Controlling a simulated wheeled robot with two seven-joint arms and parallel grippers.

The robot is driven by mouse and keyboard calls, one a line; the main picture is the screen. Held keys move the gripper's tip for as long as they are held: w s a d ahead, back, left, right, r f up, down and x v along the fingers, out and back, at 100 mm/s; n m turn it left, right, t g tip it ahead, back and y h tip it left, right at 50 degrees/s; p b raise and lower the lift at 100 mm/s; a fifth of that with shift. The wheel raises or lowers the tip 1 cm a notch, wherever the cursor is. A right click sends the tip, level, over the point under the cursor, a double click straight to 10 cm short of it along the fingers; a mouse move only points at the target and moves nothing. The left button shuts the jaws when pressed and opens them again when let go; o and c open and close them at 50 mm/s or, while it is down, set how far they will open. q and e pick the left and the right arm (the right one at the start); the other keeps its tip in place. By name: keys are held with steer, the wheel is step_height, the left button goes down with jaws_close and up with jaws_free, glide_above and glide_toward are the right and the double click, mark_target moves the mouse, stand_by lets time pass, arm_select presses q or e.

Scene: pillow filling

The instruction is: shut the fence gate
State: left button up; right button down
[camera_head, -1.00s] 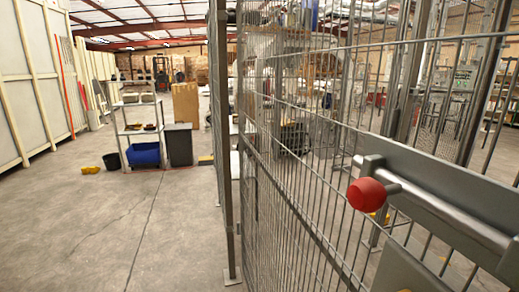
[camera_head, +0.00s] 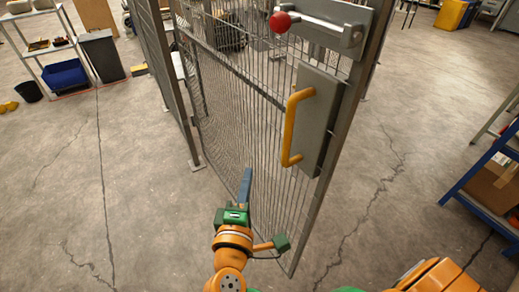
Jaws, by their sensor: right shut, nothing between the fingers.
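The fence gate (camera_head: 262,135) is a grey wire-mesh panel in a metal frame. It stands ajar, its free edge toward me and its far edge near a grey fence post (camera_head: 164,70). A yellow pull handle (camera_head: 290,128) sits on a grey plate near the free edge. Above it is a slide latch (camera_head: 318,29) with a red knob (camera_head: 280,22). My right gripper (camera_head: 246,172) is shut and empty, with blue fingers pointing forward, low beside the mesh and left of the handle. I cannot tell whether it touches the mesh. My left gripper is not in view.
A shelf rack (camera_head: 40,45), blue bin (camera_head: 65,73) and dark grey bin (camera_head: 102,56) stand at the back left. A blue shelf (camera_head: 466,190) with a cardboard box (camera_head: 492,187) is at right. The cracked concrete floor is open left and right of the gate.

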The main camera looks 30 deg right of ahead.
step_height(320, 180, up, 3)
steer(key=d+m+h, duration=0.1)
steer(key=d+h, duration=0.1)
steer(key=p, duration=0.3)
glide_toward(280, 123)
steer(key=w+r, duration=0.1)
steer(key=w, duration=0.2)
steer(key=d+p, duration=0.1)
steer(key=w+d, duration=0.1)
steer(key=shift+w+d+p, duration=0.25)
steer(key=shift+d+p, duration=0.05)
steer(key=shift+p, duration=0.05)
steer(key=shift+d+f+y, duration=0.15)
steer(key=shift+d+y, duration=0.15)
steer(key=shift+d, duration=0.2)
